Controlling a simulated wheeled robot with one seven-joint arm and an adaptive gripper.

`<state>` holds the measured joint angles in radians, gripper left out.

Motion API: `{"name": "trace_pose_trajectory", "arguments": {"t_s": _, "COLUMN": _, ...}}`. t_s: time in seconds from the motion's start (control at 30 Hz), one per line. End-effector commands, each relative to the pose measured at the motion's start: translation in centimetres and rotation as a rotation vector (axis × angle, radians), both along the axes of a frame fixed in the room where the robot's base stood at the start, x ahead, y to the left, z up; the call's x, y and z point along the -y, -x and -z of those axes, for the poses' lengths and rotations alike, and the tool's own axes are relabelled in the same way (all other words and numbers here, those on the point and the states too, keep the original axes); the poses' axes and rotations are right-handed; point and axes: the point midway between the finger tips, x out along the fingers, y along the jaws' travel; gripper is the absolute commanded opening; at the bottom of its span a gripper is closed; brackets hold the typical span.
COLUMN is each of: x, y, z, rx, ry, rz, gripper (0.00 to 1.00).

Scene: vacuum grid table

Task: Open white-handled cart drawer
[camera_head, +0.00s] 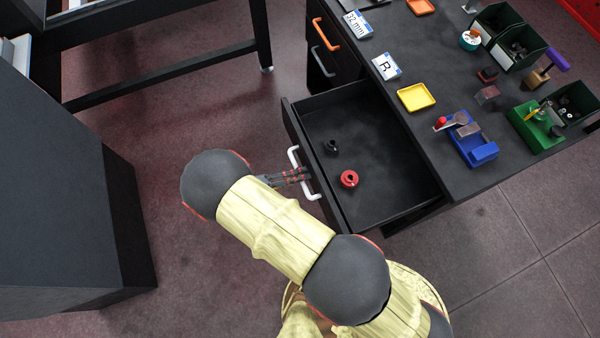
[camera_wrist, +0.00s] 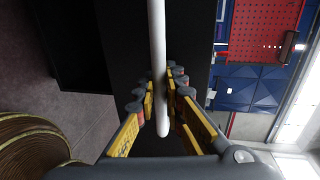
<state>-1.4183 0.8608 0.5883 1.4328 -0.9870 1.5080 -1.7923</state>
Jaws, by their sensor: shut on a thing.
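The white-handled drawer (camera_head: 385,190) of the black cart stands pulled well out in the head view. Its inside shows, with a small black round part (camera_head: 331,147) and a red ring-like part (camera_head: 349,179) lying in it. My gripper (camera_head: 304,175) is at the drawer's front face, shut on the white handle (camera_head: 294,157) near its middle. In the wrist view the white handle (camera_wrist: 158,60) runs upright between the two yellow and grey fingers of my gripper (camera_wrist: 160,92). The fingertips are partly hidden in the head view.
Two more drawers with an orange handle (camera_head: 326,34) and a grey handle (camera_head: 323,62) are closed. The cart top holds a yellow tray (camera_head: 416,97), a blue fixture (camera_head: 472,141), a green fixture (camera_head: 535,127) and bins. A dark cabinet (camera_head: 60,200) stands left, with open floor between.

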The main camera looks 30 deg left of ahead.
Motion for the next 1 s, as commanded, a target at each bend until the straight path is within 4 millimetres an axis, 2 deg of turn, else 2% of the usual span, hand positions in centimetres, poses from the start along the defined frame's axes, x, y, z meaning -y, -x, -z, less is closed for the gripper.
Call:
{"name": "trace_pose_trajectory", "arguments": {"t_s": 0.2, "x": 0.1, "y": 0.1, "z": 0.2, "rx": -0.004, "ry": 0.001, "rz": 0.000, "gripper": 0.00}}
{"name": "trace_pose_trajectory", "arguments": {"t_s": 0.23, "x": 0.1, "y": 0.1, "z": 0.2, "rx": -0.004, "ry": 0.001, "rz": 0.000, "gripper": 0.12}}
{"name": "trace_pose_trajectory", "arguments": {"t_s": 0.33, "x": 0.1, "y": 0.0, "z": 0.2, "rx": -0.004, "ry": 0.001, "rz": 0.000, "gripper": 0.17}}
{"name": "trace_pose_trajectory", "arguments": {"t_s": 0.67, "x": 0.0, "y": 0.0, "z": -0.2, "rx": -0.001, "ry": -0.001, "rz": 0.000, "gripper": 0.17}}
{"name": "trace_pose_trajectory", "arguments": {"t_s": 0.87, "x": 0.0, "y": 0.0, "z": -2.9, "rx": 0.001, "ry": -0.001, "rz": 0.000, "gripper": 0.17}}
{"name": "trace_pose_trajectory", "arguments": {"t_s": 0.93, "x": -0.1, "y": 0.0, "z": -4.4, "rx": 0.004, "ry": -0.003, "rz": 0.000, "gripper": 0.27}}
{"name": "trace_pose_trajectory", "arguments": {"t_s": 0.97, "x": -0.1, "y": 0.0, "z": -5.0, "rx": 0.004, "ry": -0.003, "rz": 0.000, "gripper": 0.35}}
{"name": "trace_pose_trajectory", "arguments": {"t_s": 1.0, "x": -0.2, "y": 0.0, "z": -5.9, "rx": 0.005, "ry": -0.004, "rz": 0.000, "gripper": 0.48}}
